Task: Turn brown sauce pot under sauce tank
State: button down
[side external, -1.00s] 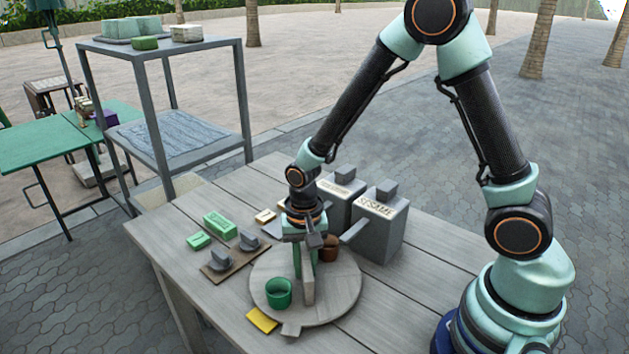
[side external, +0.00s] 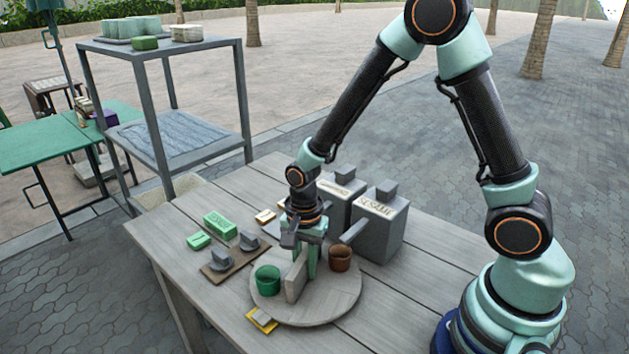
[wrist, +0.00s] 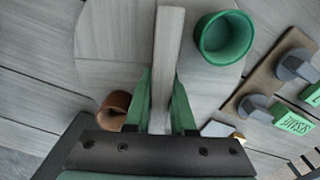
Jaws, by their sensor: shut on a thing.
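A round grey turntable (side external: 335,305) lies on the table with a flat upright bar (side external: 294,284) across it. My gripper (side external: 304,255) is shut on this bar; in the wrist view the bar (wrist: 168,50) runs between the green fingers (wrist: 160,105). The brown sauce pot (side external: 340,258) stands on the turntable's back right part, just below the spout end of the SESAME tank (side external: 378,232) in the side view. I cannot tell whether it is exactly under the spout. It also shows in the wrist view (wrist: 112,112). A green pot (side external: 267,279) stands on the left part.
A second grey tank (side external: 340,188) stands left of the SESAME tank, partly behind my gripper. A brown board with two grey knobs (side external: 221,262) and green blocks (side external: 220,225) lie left of the turntable. The turntable's tab overlaps a yellow piece (side external: 273,325). The front right tabletop is clear.

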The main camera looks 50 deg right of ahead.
aim_at(305, 252)
jog(key=shift+m, duration=1.2)
jog(key=c, duration=0.8)
grip_release()
jog(key=shift+o, duration=0.2)
jog(key=shift+r, duration=0.15)
notch_tip(305, 252, up, 12)
jog(key=shift+f, duration=0.1)
jog(key=s+d+r+n+t, duration=0.2)
jog(key=r+n, duration=0.3)
jog(key=n, duration=0.3)
jog(key=s+d+r+n+t, duration=0.3)
jog(key=s+r+n, duration=0.1)
jog(key=n, duration=0.4)
jog(key=shift+s+d+r+n+t, duration=0.25)
jog(key=shift+r+n+t, duration=0.05)
jog(key=shift+r, duration=0.5)
